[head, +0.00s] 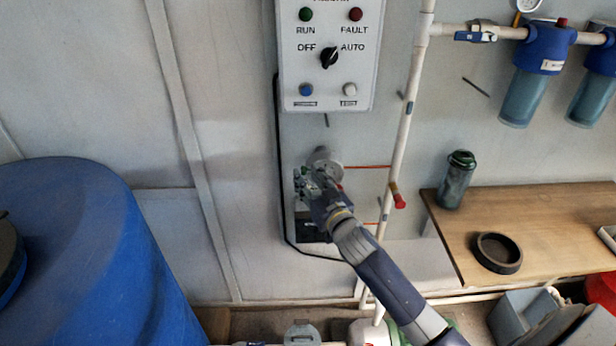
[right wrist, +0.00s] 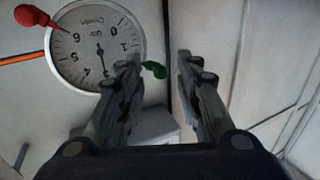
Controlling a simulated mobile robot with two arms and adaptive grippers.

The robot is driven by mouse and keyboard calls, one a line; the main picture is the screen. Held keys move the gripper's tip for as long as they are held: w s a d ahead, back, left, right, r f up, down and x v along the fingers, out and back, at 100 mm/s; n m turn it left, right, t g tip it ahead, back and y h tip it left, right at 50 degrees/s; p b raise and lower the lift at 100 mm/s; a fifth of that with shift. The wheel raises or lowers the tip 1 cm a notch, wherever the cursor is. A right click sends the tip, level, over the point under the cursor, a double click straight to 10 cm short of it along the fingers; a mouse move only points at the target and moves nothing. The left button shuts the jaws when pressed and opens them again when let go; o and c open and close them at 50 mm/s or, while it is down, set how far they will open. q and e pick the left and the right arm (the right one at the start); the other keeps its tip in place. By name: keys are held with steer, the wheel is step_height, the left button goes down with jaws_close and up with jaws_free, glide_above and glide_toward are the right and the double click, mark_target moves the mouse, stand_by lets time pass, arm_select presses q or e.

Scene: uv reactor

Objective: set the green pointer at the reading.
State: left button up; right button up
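The round gauge (right wrist: 78,62) shows upside down in the right wrist view, with a white face, dark numbers and a black needle. A red pointer (right wrist: 36,17) sticks out at its upper left rim. The green pointer (right wrist: 155,69) sticks out at its right rim. My right gripper (right wrist: 158,66) is open, with the green pointer showing between its two fingers; I see no clear contact. The left finger in this view covers part of the dial's edge. In the head view, my right gripper (head: 312,186) is at the wall, just below the gauge (head: 325,164). My left gripper is not in view.
A control box (head: 328,85) hangs above the gauge. A white pipe (head: 405,125) with a red-handled valve (head: 398,197) runs to its right. A blue tank (head: 90,260) stands at left. A wooden shelf (head: 550,235) at right holds a bottle (head: 457,182) and a black ring-shaped dish (head: 498,253).

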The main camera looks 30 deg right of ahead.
steer(key=shift+w, duration=0.25)
jaws_close()
steer(key=shift+s+d+r+m+t+b, duration=0.2)
steer(key=shift+r+m+t+b, duration=0.15)
steer(key=shift+m, duration=0.65)
jaws_free()
steer(key=shift+r, duration=0.1)
